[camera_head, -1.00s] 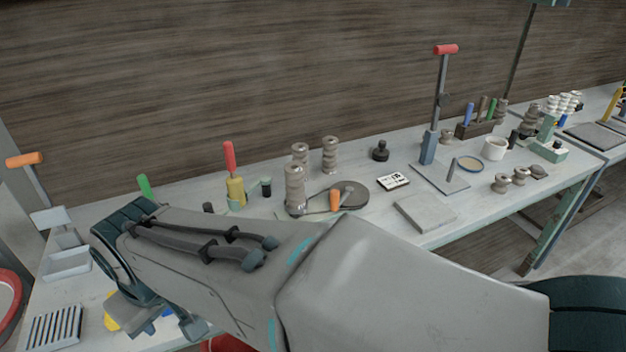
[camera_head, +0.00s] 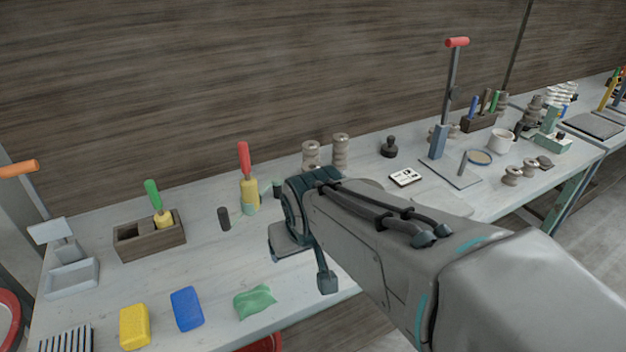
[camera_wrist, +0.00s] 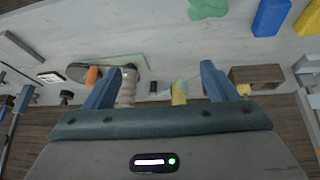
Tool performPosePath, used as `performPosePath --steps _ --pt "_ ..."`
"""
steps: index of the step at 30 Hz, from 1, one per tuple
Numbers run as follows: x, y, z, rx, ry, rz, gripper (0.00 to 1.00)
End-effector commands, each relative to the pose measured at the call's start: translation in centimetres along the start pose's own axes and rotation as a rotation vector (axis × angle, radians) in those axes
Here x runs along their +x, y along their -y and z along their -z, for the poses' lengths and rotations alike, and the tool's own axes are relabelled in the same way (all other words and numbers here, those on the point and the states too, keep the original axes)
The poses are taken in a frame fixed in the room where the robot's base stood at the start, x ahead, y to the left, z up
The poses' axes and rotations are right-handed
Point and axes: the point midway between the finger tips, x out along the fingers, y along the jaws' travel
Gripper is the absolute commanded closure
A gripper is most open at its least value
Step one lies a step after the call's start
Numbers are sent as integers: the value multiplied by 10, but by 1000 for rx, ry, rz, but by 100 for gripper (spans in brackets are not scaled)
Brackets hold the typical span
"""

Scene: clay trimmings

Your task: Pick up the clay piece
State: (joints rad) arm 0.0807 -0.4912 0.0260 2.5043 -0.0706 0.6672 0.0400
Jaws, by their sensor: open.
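No single item is clearly marked as the clay piece. Candidates are a crumpled green lump (camera_head: 255,302) near the table's front edge and grey-brown ridged, stacked forms (camera_head: 340,152) at the back. The green lump also shows at the top of the wrist view (camera_wrist: 208,8). A ridged form (camera_wrist: 128,85) shows near the left finger in the wrist view. My gripper (camera_head: 308,264) is above the table, right of the green lump, apart from it. In the wrist view my gripper (camera_wrist: 160,84) has its fingers wide apart, with nothing held.
Yellow (camera_head: 135,326) and blue (camera_head: 187,309) blocks lie left of the green lump. Behind are a wooden box (camera_head: 150,240), a dark cylinder (camera_head: 224,218) and a red-handled tool (camera_head: 246,175). A tall red-topped stand (camera_head: 440,140) is at right.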

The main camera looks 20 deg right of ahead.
Motion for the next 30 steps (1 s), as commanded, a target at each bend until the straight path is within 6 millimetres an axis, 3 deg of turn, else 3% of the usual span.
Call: performPosePath --steps 1,6,15,22,30 --pt "22 -12 9 19 -50 -29 21" --pt "65 -50 52 55 -270 -108 21" --pt "118 -103 106 60 -649 -134 21" --pt "141 -126 122 54 -913 -63 21" --pt "144 -136 124 55 -1087 17 21"
